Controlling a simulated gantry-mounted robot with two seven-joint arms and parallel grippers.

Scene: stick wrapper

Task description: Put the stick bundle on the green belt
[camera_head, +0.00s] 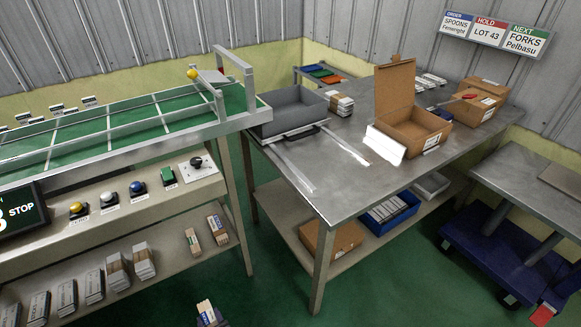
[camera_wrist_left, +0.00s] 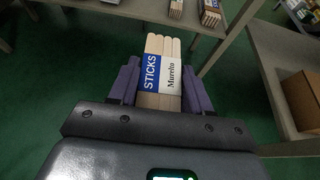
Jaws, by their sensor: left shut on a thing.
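The stick bundle (camera_wrist_left: 162,75) is a set of flat wooden sticks with a blue and white paper band reading "STICKS". In the left wrist view it sits between the purple fingers of my left gripper (camera_wrist_left: 160,88), which is shut on it. In the head view the bundle (camera_head: 206,309) and the left gripper (camera_head: 210,319) show at the bottom edge, low and in front of the belt machine, over the green floor. The green belt (camera_head: 120,124) is at the upper left, with metal rails and cross bars over it. My right gripper is not in view.
A shelf below the belt holds several wrapped bundles (camera_head: 144,262). Buttons and a lever (camera_head: 197,162) line the panel. A steel table (camera_head: 330,175) carries a grey bin (camera_head: 287,111) and an open cardboard box (camera_head: 415,132). Green floor lies open between the tables.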

